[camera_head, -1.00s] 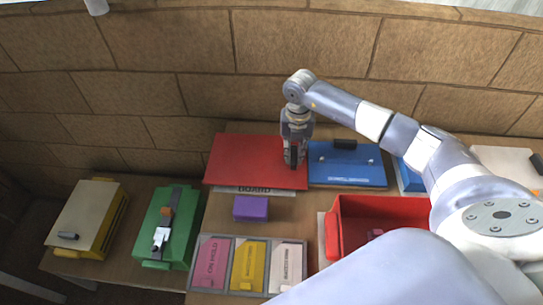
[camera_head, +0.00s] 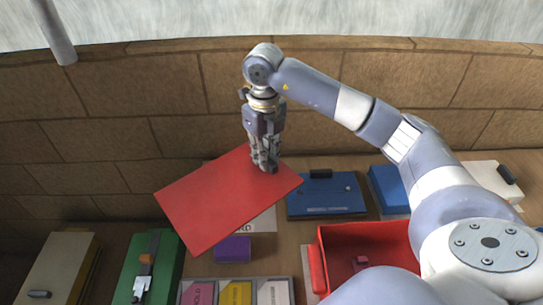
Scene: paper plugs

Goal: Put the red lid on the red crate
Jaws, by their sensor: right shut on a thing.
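The red lid (camera_head: 218,200) is a flat red panel held up above the back of the table and turned at an angle. My right gripper (camera_head: 264,168) points down and is shut on the lid near its back right edge; the grasp itself is partly hidden. The red crate (camera_head: 365,242) stands open to the right and nearer to me, with a small dark pink thing (camera_head: 361,262) inside. My right arm covers the crate's right and front parts. My left gripper does not show.
A blue panel (camera_head: 326,203) lies right of the lid, with another blue box (camera_head: 386,190) beyond. A purple block (camera_head: 233,249) sits below the lid, behind a tray of coloured cards (camera_head: 238,292). Green (camera_head: 142,273) and beige (camera_head: 62,268) boxes stand at left. A brick wall rises behind.

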